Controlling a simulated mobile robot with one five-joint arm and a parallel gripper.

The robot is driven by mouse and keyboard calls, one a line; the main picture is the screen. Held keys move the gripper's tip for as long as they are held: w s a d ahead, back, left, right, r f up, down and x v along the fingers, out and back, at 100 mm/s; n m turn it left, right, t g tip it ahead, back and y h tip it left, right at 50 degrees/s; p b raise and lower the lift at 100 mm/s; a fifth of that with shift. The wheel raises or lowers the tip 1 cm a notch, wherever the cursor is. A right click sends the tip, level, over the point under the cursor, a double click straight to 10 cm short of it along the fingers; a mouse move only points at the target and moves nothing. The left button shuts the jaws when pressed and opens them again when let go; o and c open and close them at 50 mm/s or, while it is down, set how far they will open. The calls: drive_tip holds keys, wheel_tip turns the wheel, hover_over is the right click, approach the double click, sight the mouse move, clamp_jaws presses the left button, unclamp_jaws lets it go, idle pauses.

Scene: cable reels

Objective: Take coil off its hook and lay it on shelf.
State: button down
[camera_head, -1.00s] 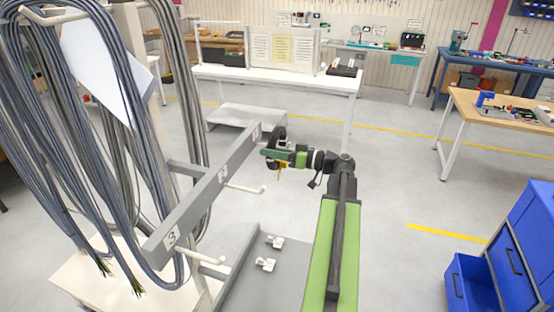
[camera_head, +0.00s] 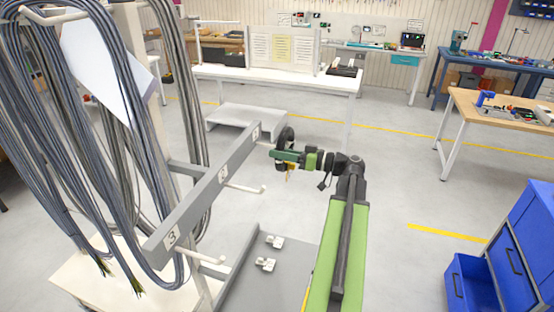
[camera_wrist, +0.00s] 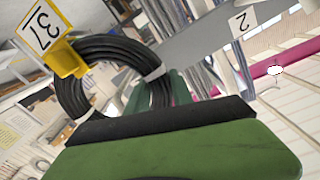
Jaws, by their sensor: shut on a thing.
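The coil (camera_wrist: 72,88) is a ring of black cable with white ties and a yellow tag (camera_wrist: 47,32) reading 37. In the head view the coil (camera_head: 286,134) is small and dark, just right of the rail end marked 1. My gripper (camera_head: 278,155) is shut on the coil; its green and black finger (camera_wrist: 165,125) covers the coil's lower part in the wrist view. The hook at mark 1 is hidden behind my gripper, so I cannot tell whether the coil is clear of it. I cannot tell which surface is the shelf.
The grey rail (camera_head: 205,195) carries white hooks at marks 2 (camera_head: 250,188) and 3 (camera_head: 205,258). Thick grey cables (camera_head: 75,130) hang at left. A low grey platform (camera_head: 246,115) stands behind the rail, and a grey deck (camera_head: 275,290) lies below.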

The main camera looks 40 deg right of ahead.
drive_tip(key=shift+v, duration=2.25)
drive_tip(key=v, duration=0.7)
drive_tip(key=shift+s, duration=0.2)
drive_tip(key=shift+d+r, duration=0.15)
drive_tip(key=g+h+p, duration=0.1)
drive_tip(key=p, duration=0.3)
drive_tip(key=s+g+h+p, duration=0.1)
drive_tip(key=g+p, duration=0.1)
drive_tip(key=p, duration=0.2)
drive_tip(key=d+g+p, duration=0.1)
drive_tip(key=g+p, duration=0.1)
drive_tip(key=p, duration=0.2)
drive_tip(key=shift+s+h, duration=0.4)
